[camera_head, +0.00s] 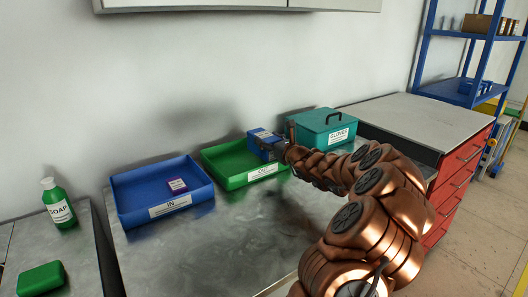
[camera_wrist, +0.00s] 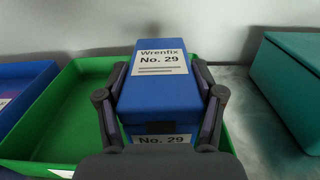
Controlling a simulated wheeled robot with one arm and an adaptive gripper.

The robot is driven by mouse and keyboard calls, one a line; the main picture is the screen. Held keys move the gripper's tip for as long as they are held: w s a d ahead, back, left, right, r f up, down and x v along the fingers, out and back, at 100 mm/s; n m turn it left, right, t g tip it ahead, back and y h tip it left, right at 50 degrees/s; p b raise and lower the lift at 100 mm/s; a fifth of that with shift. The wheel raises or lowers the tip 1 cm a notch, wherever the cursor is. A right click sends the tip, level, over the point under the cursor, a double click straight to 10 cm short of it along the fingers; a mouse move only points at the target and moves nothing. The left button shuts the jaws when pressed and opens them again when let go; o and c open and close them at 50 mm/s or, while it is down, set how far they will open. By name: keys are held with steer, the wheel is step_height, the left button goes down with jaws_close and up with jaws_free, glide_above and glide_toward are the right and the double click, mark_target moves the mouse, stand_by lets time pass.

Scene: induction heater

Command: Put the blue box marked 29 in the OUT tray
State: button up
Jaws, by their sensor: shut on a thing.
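The blue box marked No. 29 (camera_wrist: 160,94) is between the two fingers of my gripper (camera_wrist: 161,106), which is shut on it. Its label reads Wrenfix No. 29. In the head view the blue box (camera_head: 264,146) is at the right side of the green OUT tray (camera_head: 215,165), over or just inside its right part. I cannot tell whether the box touches the tray floor. The green tray (camera_wrist: 60,125) shows behind and left of the box in the wrist view. My gripper (camera_head: 277,150) is partly hidden by the arm.
A blue IN tray (camera_head: 135,199) holding a small purple box (camera_head: 177,185) stands left of the OUT tray. A teal GLOVES box (camera_head: 322,128) stands close on the right. A soap bottle (camera_head: 57,204) and a green block (camera_head: 41,279) are far left. The bench front is clear.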

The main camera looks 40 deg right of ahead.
steer(key=shift+f, duration=1.75)
steer(key=shift+f, duration=0.2)
steer(key=o, duration=1.5)
steer(key=shift+r, duration=0.1)
steer(key=shift+s, duration=0.1)
steer(key=s, duration=0.4)
steer(key=s+b, duration=0.1)
steer(key=s, duration=0.6)
steer(key=shift+s+a, duration=0.35)
steer(key=shift+a, duration=0.05)
